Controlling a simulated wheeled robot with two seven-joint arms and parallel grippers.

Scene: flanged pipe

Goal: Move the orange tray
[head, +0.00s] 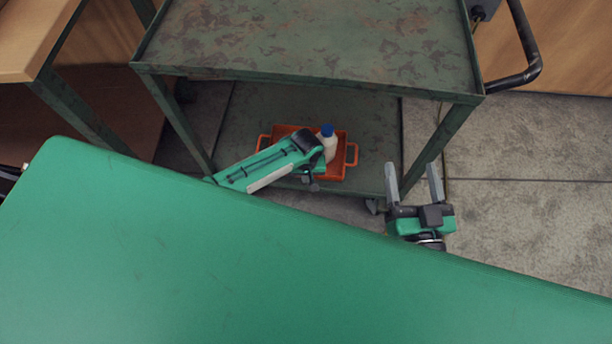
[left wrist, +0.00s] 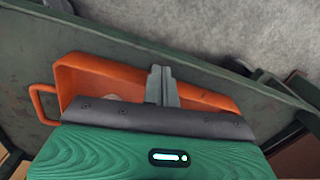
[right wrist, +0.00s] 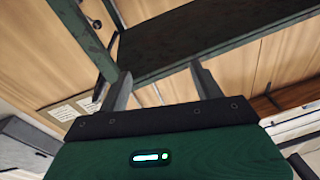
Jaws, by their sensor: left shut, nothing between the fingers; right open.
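The orange tray (head: 338,172) sits on the lower shelf of a green metal cart, with a handle at each end. A white bottle with a blue cap (head: 329,146) stands in it. My left arm covers the tray's middle and front left in the head view. In the left wrist view, the left gripper (left wrist: 160,72) is shut and empty, its fingers over the tray (left wrist: 92,70). Whether they touch it I cannot tell. My right gripper (head: 412,168) is open and empty beside the cart's right front leg.
The cart's scuffed upper shelf (head: 310,40) overhangs the tray, with legs (head: 440,140) at its corners and a black push handle (head: 527,55) at right. A wooden table (head: 35,35) stands at left. The tiled floor at right is clear.

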